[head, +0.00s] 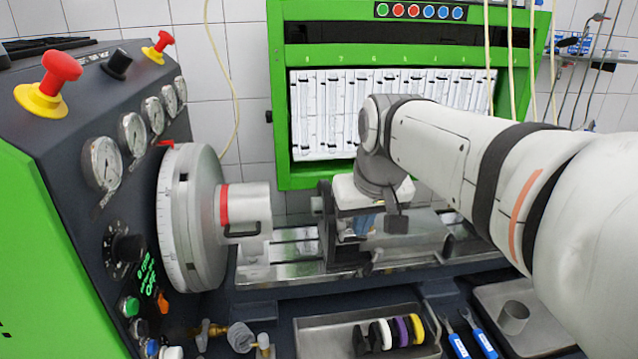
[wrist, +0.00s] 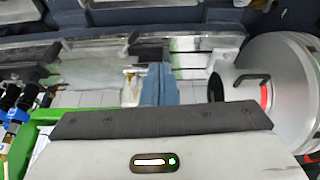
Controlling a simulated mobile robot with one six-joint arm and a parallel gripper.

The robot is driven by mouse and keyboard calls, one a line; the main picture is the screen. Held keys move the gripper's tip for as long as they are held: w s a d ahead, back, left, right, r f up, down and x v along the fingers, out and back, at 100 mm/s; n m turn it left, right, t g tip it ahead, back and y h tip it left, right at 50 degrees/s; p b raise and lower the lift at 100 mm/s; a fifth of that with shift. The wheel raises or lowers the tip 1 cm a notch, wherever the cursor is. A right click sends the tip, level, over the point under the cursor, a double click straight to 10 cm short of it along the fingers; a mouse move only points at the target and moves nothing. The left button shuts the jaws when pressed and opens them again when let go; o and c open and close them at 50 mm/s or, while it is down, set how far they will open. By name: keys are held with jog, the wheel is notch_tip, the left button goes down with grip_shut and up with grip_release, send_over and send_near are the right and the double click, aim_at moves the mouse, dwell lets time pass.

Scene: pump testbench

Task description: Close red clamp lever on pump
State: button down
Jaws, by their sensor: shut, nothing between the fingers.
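A large silver disc (head: 178,218) with a cylinder (head: 246,210) stands on the left. The cylinder carries a red band (head: 224,204) and a black handle (head: 242,232). A small red piece (head: 166,143) sits at the disc's top; I cannot tell whether it is the clamp lever. In the wrist view the disc (wrist: 288,75) and black handle (wrist: 252,79) are at the right. My gripper (head: 364,226) is right of the cylinder, above the bench rails, apart from it. Its blue fingers (wrist: 158,72) are together and empty. No clearly identifiable red clamp lever shows.
A metal rail bed (head: 285,262) runs below my gripper, with a dark upright bracket (head: 327,225) close to its left. A tray of coloured rings (head: 345,325), blue-handled tools (head: 472,338) and a metal cup (head: 513,318) lie in front. A green-framed gauge panel (head: 283,130) stands behind.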

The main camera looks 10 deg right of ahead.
jog(key=w+r+b, duration=0.2)
jog(key=w+r, duration=0.2)
jog(key=w, duration=0.3)
jog(key=w+r+n+t+b, duration=0.1)
jog(key=w+r, duration=0.3)
jog(key=w, duration=0.4)
jog(key=shift+a+b, duration=0.15)
jog(key=shift+b, duration=0.25)
jog(key=shift+w, duration=0.1)
jog(key=x, duration=1)
jog(key=shift+a+r, duration=0.1)
jog(key=shift+a, duration=0.05)
jog(key=s, duration=0.3)
jog(key=shift+s+d, duration=0.15)
jog(key=shift+d, duration=0.1)
jog(key=shift+s+f, duration=0.2)
jog(key=shift+f, duration=0.05)
jog(key=shift+s, duration=0.1)
